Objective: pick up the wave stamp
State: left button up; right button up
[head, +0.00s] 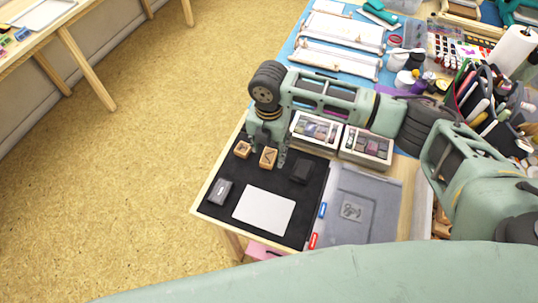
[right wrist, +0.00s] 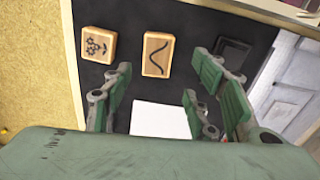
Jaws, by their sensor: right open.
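The wave stamp (head: 268,158) is a small wooden block on the black mat (head: 290,219), beside another wooden stamp. In the right wrist view the wave stamp (right wrist: 156,54) shows a black wave line on its top face. My right gripper (head: 268,138) is over the mat's back edge, very close to the wave stamp in the head view. In the right wrist view my right gripper (right wrist: 162,88) is open and empty, and the stamp is beyond the fingertips, apart from them. My left gripper is not in view.
A flower stamp (right wrist: 97,45) is just left of the wave stamp. A dark inkpad (head: 301,171), a grey-topped inkpad (head: 220,192) and white paper (head: 264,210) share the mat. Boxed sets (head: 315,129) stand behind; a grey case (head: 352,211) is to the right.

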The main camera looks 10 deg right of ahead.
aim_at(267, 158)
jog(key=f, duration=0.4)
jog(key=shift+w+a+p, duration=0.15)
jog(key=shift+a+p, duration=0.05)
jog(key=shift+p, duration=0.2)
jog(key=shift+f, duration=0.3)
jog(key=c, duration=0.6)
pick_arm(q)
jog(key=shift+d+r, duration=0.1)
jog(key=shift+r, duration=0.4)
pick_arm(e)
jog(key=c, duration=0.6)
jog(key=shift+c, duration=0.2)
jog(key=r, duration=0.2)
jog(key=r+b, duration=0.1)
jog(key=r, duration=0.1)
jog(key=shift+w+d+r, duration=0.1)
jog(key=shift+d+r, duration=0.05)
jog(key=shift+d, duration=0.05)
pick_arm(q)
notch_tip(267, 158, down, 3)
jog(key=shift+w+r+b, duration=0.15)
jog(key=shift+b, duration=0.7)
pick_arm(e)
jog(key=s+d+r, duration=0.1)
jog(key=d+r, duration=0.5)
jog(key=d, duration=0.5)
jog(key=shift+s+d+r, duration=0.15)
jog(key=shift+r, duration=0.2)
